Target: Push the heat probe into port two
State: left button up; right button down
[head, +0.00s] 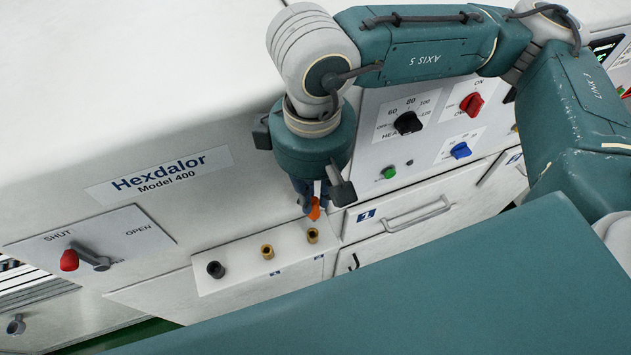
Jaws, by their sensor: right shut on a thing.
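My right gripper (311,203) points down at the front of the white machine, its fingers close together on a small orange piece, which I take to be the heat probe (315,211). Only a little of the probe shows between and below the fingers. A white port panel (240,264) carries a black-capped fitting (215,270) at left, a brass port (267,252) in the middle and another brass port (312,235) at right. In the picture the probe is just above the right brass port. I cannot tell whether they touch. My left gripper is out of view.
A red-knobbed lever (70,260) marked SHUT and OPEN is at left. Right of the gripper are a black dial (408,123), a red knob (472,104), a blue knob (460,150) and a green button (389,172). A drawer handle (417,213) juts out below them.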

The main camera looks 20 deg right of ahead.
jog(key=shift+w+a, duration=0.1)
jog(key=shift+f, duration=0.15)
jog(key=shift+f+b, duration=0.45)
jog(key=shift+f, duration=0.9)
jog(key=shift+f+b, duration=0.3)
jog(key=shift+f, duration=0.9)
jog(key=shift+f+b, duration=0.2)
jog(key=shift+b, duration=0.55)
pick_arm(q)
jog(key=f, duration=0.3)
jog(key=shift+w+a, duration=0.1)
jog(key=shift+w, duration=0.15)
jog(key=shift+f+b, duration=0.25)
jog(key=shift+b, duration=0.05)
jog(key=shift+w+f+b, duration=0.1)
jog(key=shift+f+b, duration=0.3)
